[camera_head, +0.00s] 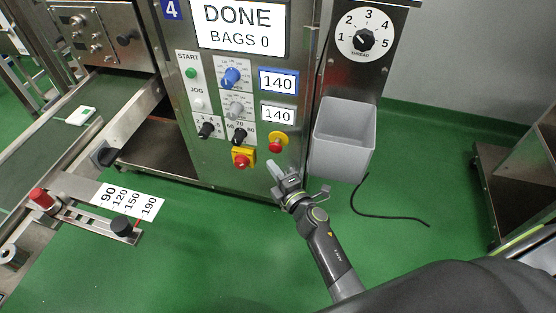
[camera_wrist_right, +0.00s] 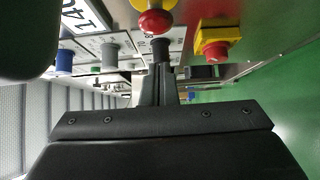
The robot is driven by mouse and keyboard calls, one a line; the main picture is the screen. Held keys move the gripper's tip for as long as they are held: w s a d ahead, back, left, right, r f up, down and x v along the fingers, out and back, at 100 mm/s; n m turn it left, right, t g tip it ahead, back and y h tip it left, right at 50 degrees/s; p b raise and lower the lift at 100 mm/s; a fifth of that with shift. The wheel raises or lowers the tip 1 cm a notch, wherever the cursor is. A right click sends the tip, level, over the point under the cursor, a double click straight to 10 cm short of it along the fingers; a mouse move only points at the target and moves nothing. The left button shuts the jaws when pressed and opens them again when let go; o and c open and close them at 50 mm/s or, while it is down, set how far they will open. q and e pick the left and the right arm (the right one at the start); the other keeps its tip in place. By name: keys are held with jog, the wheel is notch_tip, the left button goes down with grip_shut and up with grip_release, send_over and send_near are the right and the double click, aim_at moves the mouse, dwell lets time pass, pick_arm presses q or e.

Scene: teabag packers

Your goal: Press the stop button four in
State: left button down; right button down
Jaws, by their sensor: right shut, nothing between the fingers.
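The red stop button (camera_head: 276,141) sits on a round yellow base, low on the right of the steel panel of machine 4. It also shows at the top of the right wrist view (camera_wrist_right: 154,21), where it stands out from the panel. My right gripper (camera_head: 271,166) is just below it in the head view, its fingers pointing up toward the panel. Its fingers (camera_wrist_right: 159,62) are shut and empty. I cannot tell whether the tips touch the button; a gap shows in the head view. Whether the button is pressed in is unclear. My left gripper is not in view.
A red knob on a yellow square plate (camera_head: 242,158) sits left of the button. Dials, a green start button (camera_head: 191,73) and a screen (camera_head: 238,27) reading DONE, BAGS 0 are above. A grey bin (camera_head: 343,140) hangs to the right. Green floor (camera_head: 220,250) is clear below.

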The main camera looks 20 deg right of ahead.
aim_at(271, 149)
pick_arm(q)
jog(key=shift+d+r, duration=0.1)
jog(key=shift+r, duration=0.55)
pick_arm(e)
jog(key=shift+w+d, duration=0.6)
jog(key=shift+w, duration=0.2)
jog(key=shift+w+d, duration=0.55)
jog(key=shift+w, duration=0.25)
